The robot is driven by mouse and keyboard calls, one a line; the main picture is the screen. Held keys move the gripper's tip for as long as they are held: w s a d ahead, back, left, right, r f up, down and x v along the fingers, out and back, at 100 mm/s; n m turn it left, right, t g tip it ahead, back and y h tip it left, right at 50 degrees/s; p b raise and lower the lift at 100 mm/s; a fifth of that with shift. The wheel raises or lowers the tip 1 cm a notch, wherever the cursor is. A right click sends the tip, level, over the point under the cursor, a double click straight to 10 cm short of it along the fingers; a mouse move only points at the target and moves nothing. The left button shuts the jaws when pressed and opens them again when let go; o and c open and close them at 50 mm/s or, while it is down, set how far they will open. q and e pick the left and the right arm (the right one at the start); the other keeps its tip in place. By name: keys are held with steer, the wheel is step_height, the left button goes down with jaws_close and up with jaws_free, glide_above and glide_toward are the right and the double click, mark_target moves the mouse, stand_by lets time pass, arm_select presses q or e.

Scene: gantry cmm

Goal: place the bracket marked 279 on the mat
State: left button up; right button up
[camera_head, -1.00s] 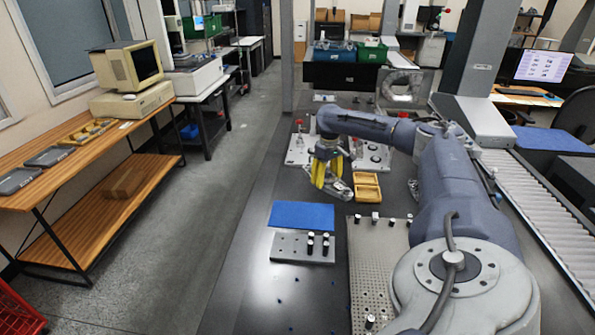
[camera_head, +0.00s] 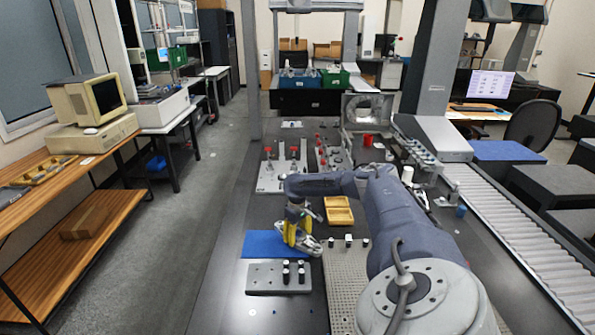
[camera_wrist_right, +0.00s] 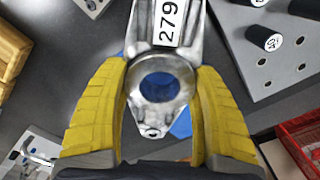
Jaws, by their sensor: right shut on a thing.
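The grey metal bracket (camera_wrist_right: 168,45) carries a white label reading 279 in the right wrist view. My right gripper (camera_wrist_right: 160,78) is shut on its ring end, with one yellow finger on each side. In the head view my right gripper (camera_head: 297,228) and the bracket (camera_head: 312,246) are over the right end of the blue mat (camera_head: 262,244). Blue shows through the bracket's ring and beside it in the wrist view. I cannot tell the height above the mat. My left gripper is not in view.
A grey plate with black pegs (camera_head: 266,279) lies just in front of the mat. A perforated plate (camera_head: 345,285) is to the right. A yellow tray (camera_head: 338,210) and a fixture plate with red knobs (camera_head: 272,177) stand behind.

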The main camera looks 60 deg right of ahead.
mark_target(297, 242)
steer(key=shift+f, duration=2.1)
steer(key=shift+f, duration=0.15)
steer(key=o, duration=1.6)
steer(key=shift+c, duration=0.2)
step_height(297, 242, up, 12)
